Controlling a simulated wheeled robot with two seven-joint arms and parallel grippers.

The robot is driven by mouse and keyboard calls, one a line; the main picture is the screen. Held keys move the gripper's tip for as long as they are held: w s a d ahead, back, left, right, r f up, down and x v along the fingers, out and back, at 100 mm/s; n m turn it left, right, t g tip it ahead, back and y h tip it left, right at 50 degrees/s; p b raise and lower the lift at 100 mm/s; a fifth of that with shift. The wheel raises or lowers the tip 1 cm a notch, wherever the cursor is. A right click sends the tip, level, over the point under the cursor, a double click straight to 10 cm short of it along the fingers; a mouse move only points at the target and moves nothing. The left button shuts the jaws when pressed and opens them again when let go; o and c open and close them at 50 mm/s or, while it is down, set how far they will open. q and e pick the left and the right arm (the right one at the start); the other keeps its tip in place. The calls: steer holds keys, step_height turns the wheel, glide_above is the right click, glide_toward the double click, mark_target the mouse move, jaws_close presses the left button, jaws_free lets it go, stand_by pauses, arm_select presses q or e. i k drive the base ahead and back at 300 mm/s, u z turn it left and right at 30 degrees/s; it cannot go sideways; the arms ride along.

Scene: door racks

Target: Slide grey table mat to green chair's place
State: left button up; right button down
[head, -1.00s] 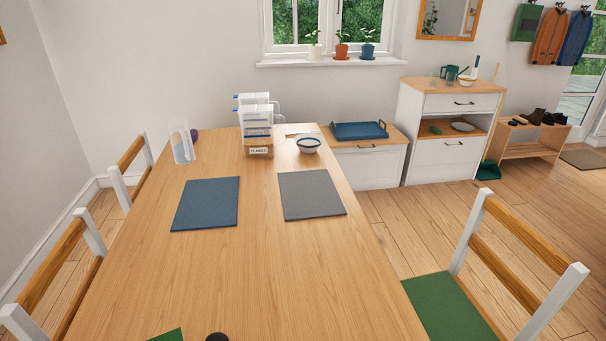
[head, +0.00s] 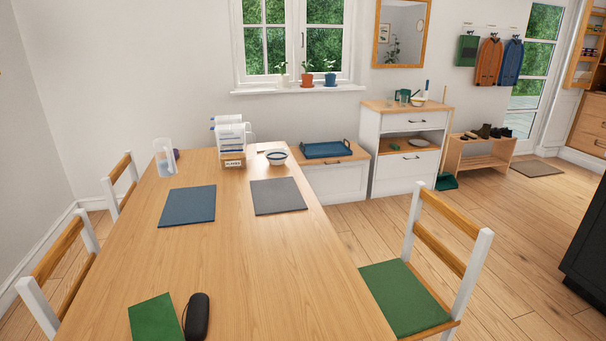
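The grey table mat (head: 278,196) lies flat on the wooden table (head: 235,265), toward its far right side. The green chair (head: 405,298), with a green seat and a white and wood back, stands at the table's right side, nearer to me than the grey mat. The table edge beside this chair is bare. A blue mat (head: 188,205) lies to the left of the grey mat, with a gap between them. Neither of my grippers shows in the head view.
A bowl (head: 276,157), a labelled box (head: 233,158) and a clear jug (head: 164,157) stand at the table's far end. A green book (head: 155,318) and a dark case (head: 196,317) lie at the near end. Chairs line the left side. The table's middle is clear.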

mark_target(273, 196)
steer(key=z, duration=2.3)
steer(key=i, duration=4.1)
steer(key=u, duration=2.85)
steer(key=i, duration=4.25)
steer(key=z, duration=0.05)
